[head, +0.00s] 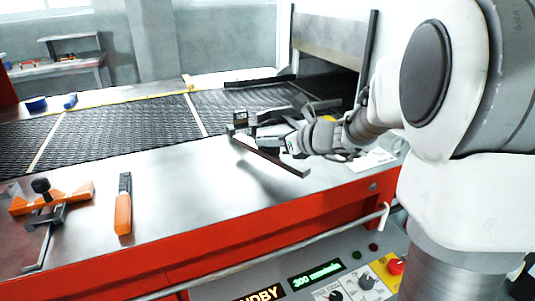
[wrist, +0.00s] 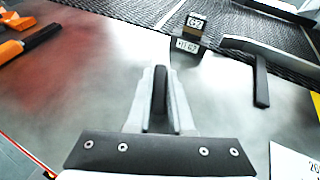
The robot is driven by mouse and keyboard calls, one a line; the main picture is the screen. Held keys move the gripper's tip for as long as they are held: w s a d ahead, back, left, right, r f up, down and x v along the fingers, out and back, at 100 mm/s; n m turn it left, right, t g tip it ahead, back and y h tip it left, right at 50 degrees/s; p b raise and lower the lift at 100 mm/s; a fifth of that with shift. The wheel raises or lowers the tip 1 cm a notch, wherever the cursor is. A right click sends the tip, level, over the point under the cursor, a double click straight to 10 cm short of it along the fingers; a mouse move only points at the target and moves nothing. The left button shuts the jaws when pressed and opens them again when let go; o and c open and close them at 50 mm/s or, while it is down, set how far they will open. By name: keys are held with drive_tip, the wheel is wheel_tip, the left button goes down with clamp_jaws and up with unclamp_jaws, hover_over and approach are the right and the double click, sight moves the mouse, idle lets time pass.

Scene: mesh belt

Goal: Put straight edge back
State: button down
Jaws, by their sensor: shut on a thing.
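The straight edge, a long thin dark bar with a pale edge (head: 276,159), shows in the head view over the bare metal plate. It slants down to the right, and a shadow lies below it. My gripper (head: 292,146) is shut on it and seems to hold it a little above the plate. In the wrist view the pale fingers (wrist: 160,95) are close together around a dark strip; how far the bar runs there is hard to tell.
A small block with a labelled black cube (head: 240,117) stands just beyond the bar. An orange-handled tool (head: 123,207) and an orange clamp-like tool (head: 50,200) lie left on the metal plate (head: 185,190). The black mesh belt (head: 110,125) runs behind. A black-handled tool (wrist: 262,82) lies right.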

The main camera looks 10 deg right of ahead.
sight(270, 151)
drive_tip(key=shift+f+b, duration=0.45)
drive_tip(key=shift+f, duration=0.95)
drive_tip(key=shift+f+b, duration=0.3)
drive_tip(key=c, duration=0.8)
unclamp_jaws()
drive_tip(key=shift+r, duration=0.15)
drive_tip(key=shift+r+p, duration=0.25)
drive_tip(key=shift+p, duration=0.15)
drive_tip(key=p+v, duration=0.3)
drive_tip(key=v, duration=0.9)
drive_tip(key=shift+f, duration=0.2)
